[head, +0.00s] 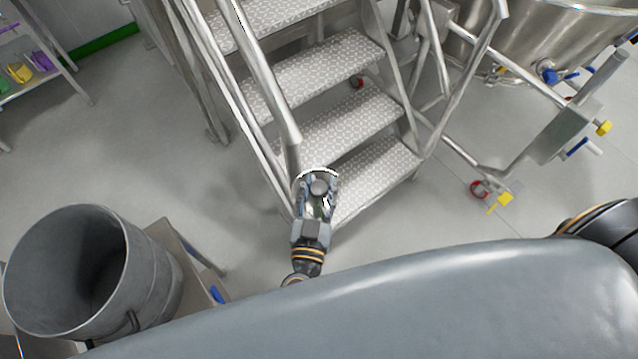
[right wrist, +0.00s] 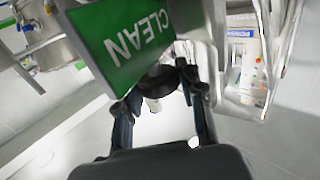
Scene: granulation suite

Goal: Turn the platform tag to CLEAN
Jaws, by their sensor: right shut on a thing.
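The platform tag (right wrist: 122,38) is a green plate with the white word CLEAN, tilted in the right wrist view. A dark round knob (right wrist: 158,82) shows at its lower edge. My right gripper (right wrist: 162,85) has its fingers on either side of this knob and is shut on it. In the head view my right gripper (head: 317,188) is at the lower end of the handrail of the platform steps (head: 335,130). The tag's lettering cannot be read there, as the gripper covers that spot. My left gripper is not in view.
A steel vessel (head: 530,35) on a wheeled frame stands at the upper right. A rack with coloured items (head: 22,70) is at the upper left. The floor left of the steps is clear.

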